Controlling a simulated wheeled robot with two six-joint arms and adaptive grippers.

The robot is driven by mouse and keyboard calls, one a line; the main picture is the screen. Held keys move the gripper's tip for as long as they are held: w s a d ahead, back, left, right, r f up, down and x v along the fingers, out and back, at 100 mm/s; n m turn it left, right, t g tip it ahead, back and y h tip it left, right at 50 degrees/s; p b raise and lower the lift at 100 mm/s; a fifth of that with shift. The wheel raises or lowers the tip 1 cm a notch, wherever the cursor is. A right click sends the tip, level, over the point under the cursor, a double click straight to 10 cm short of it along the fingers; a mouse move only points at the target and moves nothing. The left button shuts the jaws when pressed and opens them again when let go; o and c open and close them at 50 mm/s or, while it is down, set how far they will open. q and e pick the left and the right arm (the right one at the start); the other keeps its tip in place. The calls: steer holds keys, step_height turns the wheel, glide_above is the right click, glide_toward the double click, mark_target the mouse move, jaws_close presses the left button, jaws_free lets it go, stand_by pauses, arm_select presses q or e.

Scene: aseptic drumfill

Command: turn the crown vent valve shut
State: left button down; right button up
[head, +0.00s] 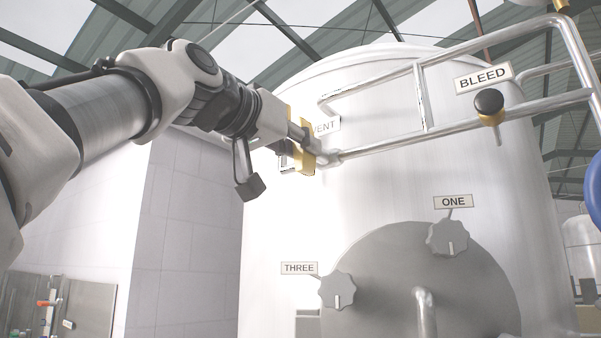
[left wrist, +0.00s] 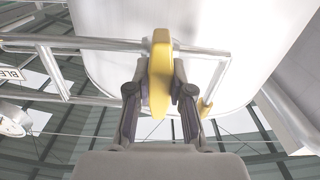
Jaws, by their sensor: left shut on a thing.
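The crown vent valve has a yellow lever handle (head: 301,138), in front of the tank at the end of the silver pipe. A label (head: 327,126) reading "ENT" is partly hidden behind it. My left gripper (head: 293,148) is at the handle, and its far finger is hard to make out in the head view. In the left wrist view the yellow handle (left wrist: 161,72) stands between the two fingers of my left gripper (left wrist: 160,88), which are shut on it from both sides. The valve body is mostly hidden by the gripper and handle. My right gripper is not in view.
A pipe rail (head: 450,128) runs right from the valve. It carries a BLEED label (head: 484,77) and a dark-capped valve (head: 489,101). Below, knobs ONE (head: 447,239) and THREE (head: 337,290) sit by the round hatch (head: 430,285) on the tank (head: 390,185).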

arm_select(q)
steer(key=shift+r+m, duration=0.1)
steer(key=shift+m, duration=0.4)
steer(key=c, duration=1.1)
jaws_free()
steer(key=shift+o, duration=0.3)
steer(key=shift+w+d+f, duration=0.2)
steer(key=shift+w, duration=0.15)
steer(key=shift+s+a+r, duration=0.1)
steer(key=shift+s+a, duration=0.05)
steer(key=shift+s, duration=0.05)
